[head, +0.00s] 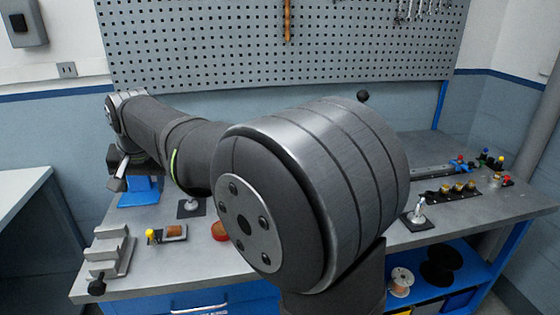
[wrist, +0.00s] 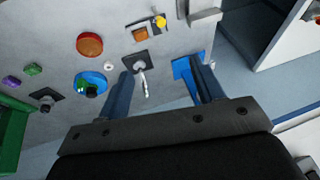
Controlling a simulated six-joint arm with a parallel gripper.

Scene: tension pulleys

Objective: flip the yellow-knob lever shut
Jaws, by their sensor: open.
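The yellow knob (head: 151,234) shows in the head view at the left front of the bench, beside a small metal fixture with an orange-brown block (head: 175,231). In the wrist view the yellow knob (wrist: 159,20) is near the top edge, at the right end of that fixture (wrist: 139,25). The lever's exact angle is too small to tell. My gripper (wrist: 161,68) is open and empty in the wrist view, with its fingers apart and the knob beyond their tips.
A silver toggle on a dark plate (wrist: 141,62) lies near my left finger. A stepped metal block (head: 110,252) stands at the bench's left edge. Several knobs (head: 458,188) are at right.

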